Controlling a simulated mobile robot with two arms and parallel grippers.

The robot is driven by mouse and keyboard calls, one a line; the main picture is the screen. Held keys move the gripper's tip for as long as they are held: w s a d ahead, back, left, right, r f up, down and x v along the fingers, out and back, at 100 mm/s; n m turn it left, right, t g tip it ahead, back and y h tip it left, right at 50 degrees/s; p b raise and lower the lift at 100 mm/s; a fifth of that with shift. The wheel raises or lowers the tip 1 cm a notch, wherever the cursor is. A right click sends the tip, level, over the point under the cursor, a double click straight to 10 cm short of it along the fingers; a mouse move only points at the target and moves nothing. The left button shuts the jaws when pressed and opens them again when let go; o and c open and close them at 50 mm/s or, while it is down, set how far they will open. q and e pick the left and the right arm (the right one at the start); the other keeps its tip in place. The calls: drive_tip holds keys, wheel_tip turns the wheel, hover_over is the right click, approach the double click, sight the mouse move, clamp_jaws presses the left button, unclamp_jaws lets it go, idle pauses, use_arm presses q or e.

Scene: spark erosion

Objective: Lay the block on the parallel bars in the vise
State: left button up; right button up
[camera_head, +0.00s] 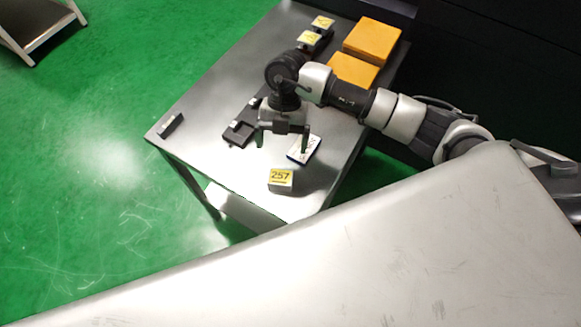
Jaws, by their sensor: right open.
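A grey block with a yellow label reading 257 (281,181) sits near the front corner of the grey metal table (215,95). My right gripper (282,146) is open and empty, pointing down over the table. It is a little behind the 257 block in the picture and apart from it. Dark, low metal pieces (238,133) lie to the left of the gripper, partly hidden by my arm. I cannot tell whether they are the vise, and I cannot make out the parallel bars. My left gripper is not in view.
A white card with a blue edge (311,144) lies by the gripper's right finger. A small dark bar (171,125) is at the left corner. Yellow-topped pieces (322,22) and orange boxes (371,40) stand at the back. A large pale surface covers the foreground.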

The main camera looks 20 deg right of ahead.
hover_over(280, 176)
drive_tip(key=w, duration=0.2)
drive_tip(key=f, duration=0.2)
drive_tip(key=d+f+p, duration=0.1)
drive_tip(key=f, duration=0.1)
drive_tip(key=shift+w+f, duration=0.1)
drive_tip(key=shift+f, duration=0.05)
drive_tip(key=shift+s+f, duration=0.25)
drive_tip(key=shift+f, duration=0.25)
drive_tip(key=p+x, duration=0.1)
drive_tip(key=x, duration=0.2)
drive_tip(key=shift+s+a+f+p, duration=0.15)
drive_tip(key=shift+s+f+p, duration=0.1)
drive_tip(key=shift+s+p, duration=0.1)
drive_tip(key=shift+s+f, duration=0.1)
drive_tip(key=shift+f, duration=0.45)
drive_tip(key=c, duration=1.1)
drive_tip(key=shift+c, duration=0.9)
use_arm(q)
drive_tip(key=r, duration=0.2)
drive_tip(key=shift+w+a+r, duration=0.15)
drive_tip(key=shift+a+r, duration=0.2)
use_arm(e)
drive_tip(key=shift+r, duration=0.1)
drive_tip(key=shift+r, duration=0.1)
